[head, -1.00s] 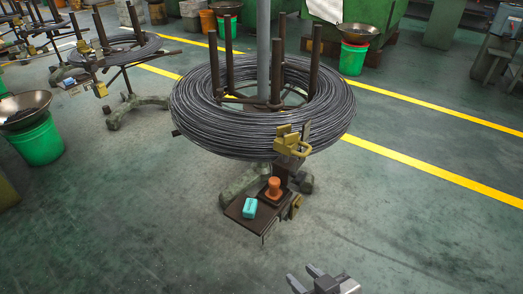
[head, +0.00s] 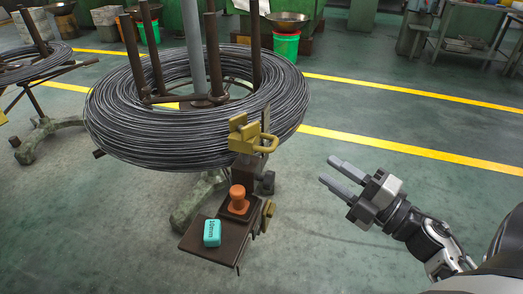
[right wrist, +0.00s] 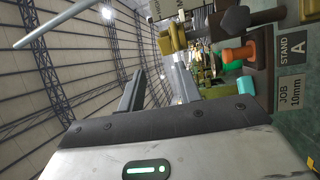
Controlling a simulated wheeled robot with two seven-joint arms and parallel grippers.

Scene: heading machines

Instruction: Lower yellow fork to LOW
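The yellow fork (head: 250,136) sits on the front edge of the wire coil (head: 190,135), at the upper part of a dark bracket on the stand, with a loop sticking out to the right. A smaller yellow piece (head: 268,212) is lower on the stand. My right gripper (head: 331,171) is to the right of the fork, apart from it, pointing left with its two fingers spread and nothing between them. In the right wrist view its fingers (right wrist: 158,88) are also apart, with yellow metal parts beyond them. My left gripper is out of view.
Below the coil, a dark plate (head: 200,240) holds an orange knob (head: 238,199) and a teal 10mm block (head: 212,232). Signs reading STAND A (right wrist: 291,50) and JOB 10mm (right wrist: 290,92) show in the wrist view. Another coil stand is at left.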

